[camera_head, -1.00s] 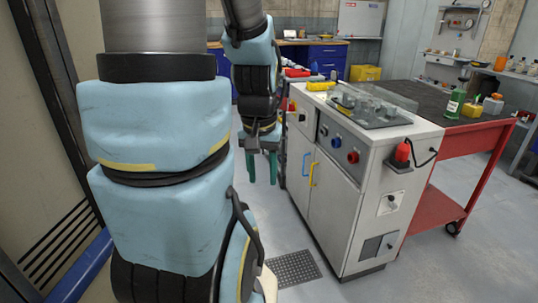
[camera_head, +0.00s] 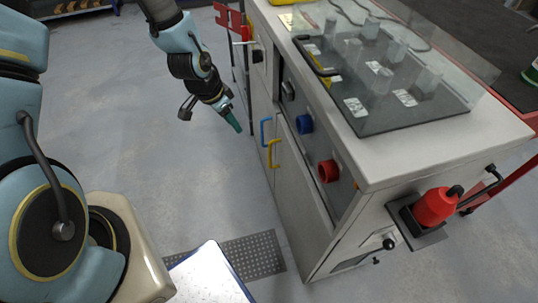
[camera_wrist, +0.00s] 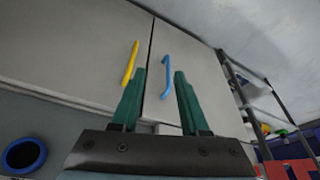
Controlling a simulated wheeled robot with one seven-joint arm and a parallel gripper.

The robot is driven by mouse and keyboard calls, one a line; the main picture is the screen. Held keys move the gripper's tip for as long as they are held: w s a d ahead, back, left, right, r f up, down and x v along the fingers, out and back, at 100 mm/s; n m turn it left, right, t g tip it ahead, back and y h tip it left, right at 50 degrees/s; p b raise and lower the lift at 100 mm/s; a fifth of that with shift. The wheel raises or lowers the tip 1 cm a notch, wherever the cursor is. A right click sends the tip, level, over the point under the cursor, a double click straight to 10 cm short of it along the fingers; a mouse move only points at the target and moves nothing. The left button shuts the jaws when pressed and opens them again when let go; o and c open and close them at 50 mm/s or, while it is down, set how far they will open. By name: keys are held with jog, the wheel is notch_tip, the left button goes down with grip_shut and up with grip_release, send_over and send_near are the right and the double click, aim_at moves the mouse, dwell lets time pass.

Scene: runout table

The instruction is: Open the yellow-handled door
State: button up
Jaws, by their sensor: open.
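The yellow handle (camera_head: 272,153) is an upright bar on the right-hand grey door (camera_head: 297,190) of the white cabinet. It also shows in the wrist view (camera_wrist: 130,62), where the picture is turned over and its door (camera_wrist: 75,45) lies on the left. A blue handle (camera_head: 264,131) sits beside it on the other door. Both doors look shut. My gripper (camera_head: 234,120) is in front of the cabinet, left of the handles. In the wrist view its green fingers (camera_wrist: 160,75) are apart and empty, with the blue handle between them in the picture and the yellow one just left.
The cabinet front has a red knob (camera_head: 328,171) and a blue knob (camera_head: 305,124) above the doors. A red plug (camera_head: 436,206) juts from its right side. A perforated floor plate (camera_head: 258,254) lies in front.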

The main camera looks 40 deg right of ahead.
jog(key=s+d+f+m+g+h, duration=0.1)
jog(key=s+d+f+m, duration=0.1)
jog(key=s+d+f, duration=0.3)
send_over(270, 165)
jog(key=f, duration=0.9)
jog(key=shift+w+d+f, duration=0.2)
jog(key=shift+w+f, duration=0.05)
jog(key=shift+f, duration=0.1)
jog(key=shift+c, duration=0.4)
grip_shut()
